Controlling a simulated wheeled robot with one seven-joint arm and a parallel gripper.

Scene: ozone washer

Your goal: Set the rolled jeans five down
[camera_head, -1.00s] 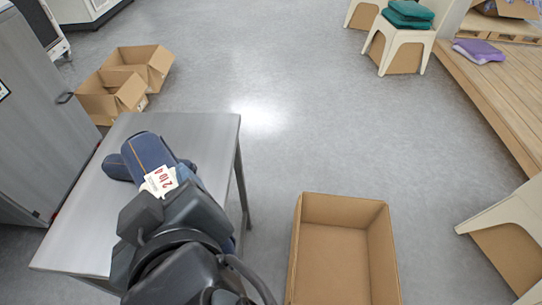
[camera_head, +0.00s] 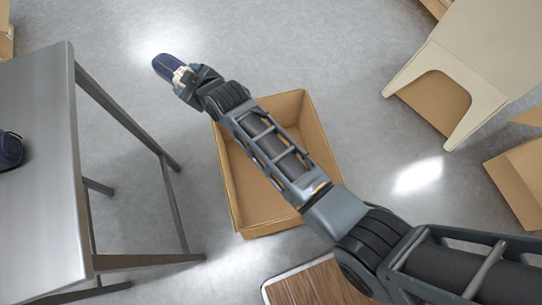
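The rolled jeans (camera_head: 163,66) are a dark blue roll with a pale tag, held at the end of my outstretched arm. My gripper (camera_head: 181,77) is shut on one end of the roll. The roll hangs in the air, seen against the grey floor beyond the far left corner of the open cardboard box (camera_head: 237,187). My arm crosses over the box and hides part of its inside. The visible part of the box's inside looks empty.
A metal table (camera_head: 42,190) stands at the left, with another dark blue item (camera_head: 9,150) on it at the picture's edge. A beige stool (camera_head: 458,70) stands at the upper right. Cardboard (camera_head: 522,180) lies at the right edge. Grey floor is clear around the box's far side.

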